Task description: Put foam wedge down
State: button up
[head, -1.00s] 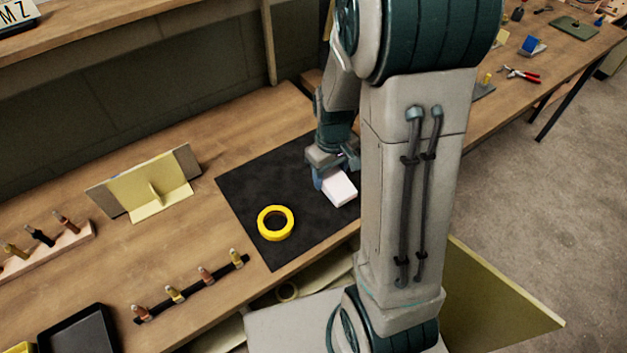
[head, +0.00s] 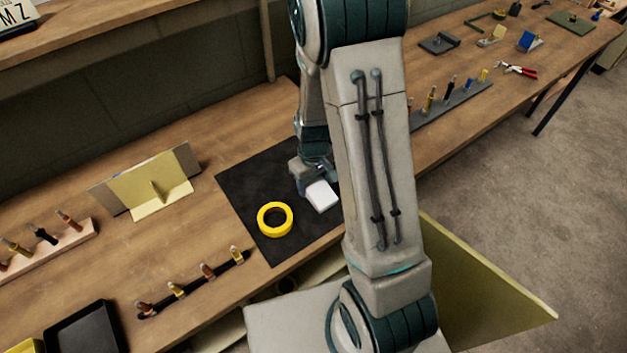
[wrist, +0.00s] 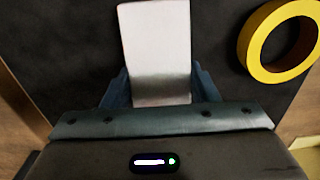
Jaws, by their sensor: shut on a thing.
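The foam wedge (head: 321,197) is a pale, whitish block held by my gripper (head: 309,188) over the black mat (head: 245,180). In the wrist view the wedge (wrist: 155,45) sticks out between the two blue fingers of my gripper (wrist: 158,88), which touch its sides. The mat lies dark beneath it in the wrist view. I cannot tell whether the wedge's underside touches the mat. My arm hides the mat's right part in the head view.
A yellow tape ring (head: 275,219) lies on the mat, left of the wedge and apart from it. A yellow angled panel (head: 157,188) stands left of the mat. A strip of clamped fasteners (head: 194,285) lies near the bench's front edge. Bare mat shows behind the ring.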

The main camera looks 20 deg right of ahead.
jog(key=shift+f, duration=0.15)
jog(key=shift+f, duration=0.15)
jog(key=o, duration=0.9)
jog(key=shift+o, duration=0.2)
jog(key=shift+r, duration=0.25)
